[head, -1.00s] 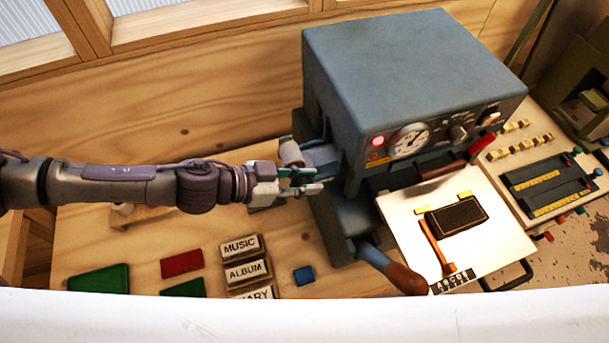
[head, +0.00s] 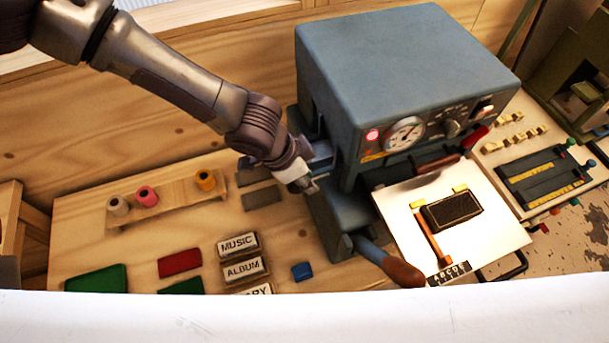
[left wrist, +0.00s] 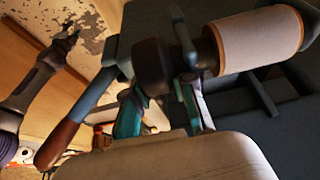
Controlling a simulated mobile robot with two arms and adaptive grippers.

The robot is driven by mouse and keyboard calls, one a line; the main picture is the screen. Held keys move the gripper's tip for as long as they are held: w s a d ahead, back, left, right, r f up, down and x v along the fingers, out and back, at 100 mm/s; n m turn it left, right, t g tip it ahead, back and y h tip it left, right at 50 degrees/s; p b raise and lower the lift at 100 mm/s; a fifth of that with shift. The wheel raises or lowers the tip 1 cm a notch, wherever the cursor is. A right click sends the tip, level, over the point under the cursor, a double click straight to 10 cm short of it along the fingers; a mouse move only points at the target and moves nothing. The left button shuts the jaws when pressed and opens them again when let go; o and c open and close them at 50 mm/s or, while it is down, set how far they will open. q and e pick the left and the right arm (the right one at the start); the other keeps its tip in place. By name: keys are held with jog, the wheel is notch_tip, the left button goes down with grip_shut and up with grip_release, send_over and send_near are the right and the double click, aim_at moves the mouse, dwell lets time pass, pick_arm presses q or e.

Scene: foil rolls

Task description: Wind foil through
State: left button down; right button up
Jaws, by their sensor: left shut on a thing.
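The blue-grey press (head: 400,70) stands on the bench, with a lit red lamp and a dial on its front. My left gripper (head: 305,184) is at the left side of the press. In the left wrist view its teal fingers (left wrist: 165,112) are shut around a dark round knob (left wrist: 153,66). A pale roll with a tan rim (left wrist: 258,40) sits beside the knob on the press side. My arm covers this roll in the head view. My right gripper (left wrist: 66,38) shows small in the left wrist view; its jaws are unclear.
A wooden rack (head: 180,205) holds a white, a pink and an orange spool. Labelled blocks (head: 243,270), green and red pieces and a small blue block (head: 302,271) lie in front. The press lever (head: 390,265) juts forward from the press.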

pick_arm(q)
jog(key=shift+d+f+g+y, duration=0.1)
jog(key=shift+f+g+y, duration=0.2)
jog(key=shift+y, duration=0.75)
jog(key=shift+d+f+g+y, duration=0.1)
jog(key=shift+g+y, duration=0.3)
jog(key=shift+y, duration=0.65)
jog(key=shift+a, duration=0.1)
jog(key=c, duration=1.2)
grip_release()
jog(key=shift+f, duration=0.1)
jog(key=shift+c, duration=0.2)
jog(key=shift+o, duration=1.4)
jog(key=shift+w, duration=0.1)
notch_tip(320, 180, up, 12)
jog(key=shift+d, duration=0.35)
jog(key=shift+w, duration=0.1)
